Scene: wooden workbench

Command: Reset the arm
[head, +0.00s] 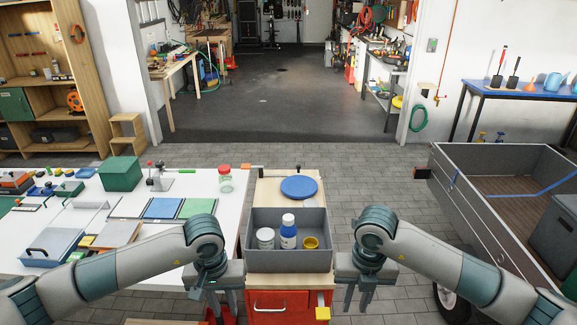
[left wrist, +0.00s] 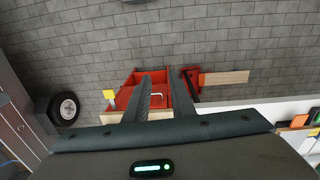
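My left gripper (head: 207,300) hangs just left of the grey bin, over the gap beside the white table. In the left wrist view its two fingers (left wrist: 158,78) stand apart with nothing between them, above the red cabinet (left wrist: 120,98). My right gripper (head: 357,305) hangs just right of the bin, fingers pointing down and apart, with nothing seen between them. Both arms reach in from the lower corners, roughly mirrored. The grey bin (head: 318,265) stands between the grippers and holds a white jar (head: 265,238), a blue-and-white bottle (head: 288,232) and a yellow cup (head: 310,242).
The bin sits on a wooden-topped red cabinet (head: 275,305), with a blue disc (head: 299,188) behind it. The white table (head: 130,205) at left carries a green box (head: 120,174) and several other items. A grey trailer (head: 470,205) stands at right. Paved floor between is clear.

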